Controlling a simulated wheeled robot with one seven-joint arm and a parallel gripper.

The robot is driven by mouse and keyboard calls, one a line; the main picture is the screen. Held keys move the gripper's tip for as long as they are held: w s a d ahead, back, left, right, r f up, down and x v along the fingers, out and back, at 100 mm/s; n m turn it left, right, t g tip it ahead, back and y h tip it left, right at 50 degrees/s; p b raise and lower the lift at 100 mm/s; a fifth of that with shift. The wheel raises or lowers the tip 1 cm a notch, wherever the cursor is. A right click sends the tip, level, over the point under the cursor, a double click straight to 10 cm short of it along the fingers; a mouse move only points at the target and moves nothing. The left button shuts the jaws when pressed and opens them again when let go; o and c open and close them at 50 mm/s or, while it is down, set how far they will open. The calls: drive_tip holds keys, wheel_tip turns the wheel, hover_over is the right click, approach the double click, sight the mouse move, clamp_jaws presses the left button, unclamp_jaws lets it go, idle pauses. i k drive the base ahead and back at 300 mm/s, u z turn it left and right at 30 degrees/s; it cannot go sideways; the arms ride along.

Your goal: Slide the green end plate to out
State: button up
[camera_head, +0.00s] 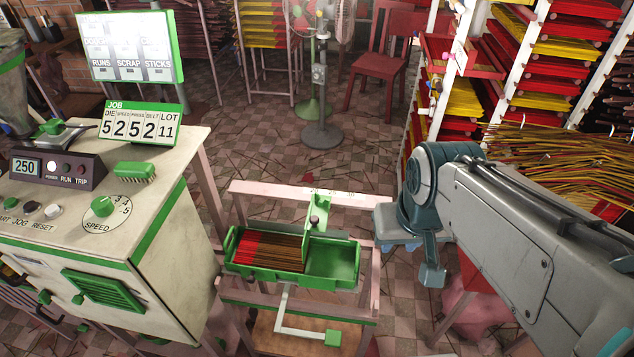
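The green tray (340,279) sits on a pinkish wooden stand and holds a bed of red-brown sticks (268,250) in its left part. Its right part is bare.
A cream machine (165,265) with a speed dial stands left of the tray. A bent crank with a green handle (333,338) juts out below the tray. Stick racks (550,45) fill the right. A fan stand (322,135) and red chair (383,62) are behind.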

sight(317, 218)
drive_tip(key=z, duration=0.05)
drive_tip(key=k, duration=0.95)
drive_tip(key=u, duration=0.65)
drive_tip(key=i, duration=0.7)
drive_tip(key=z, duration=0.9)
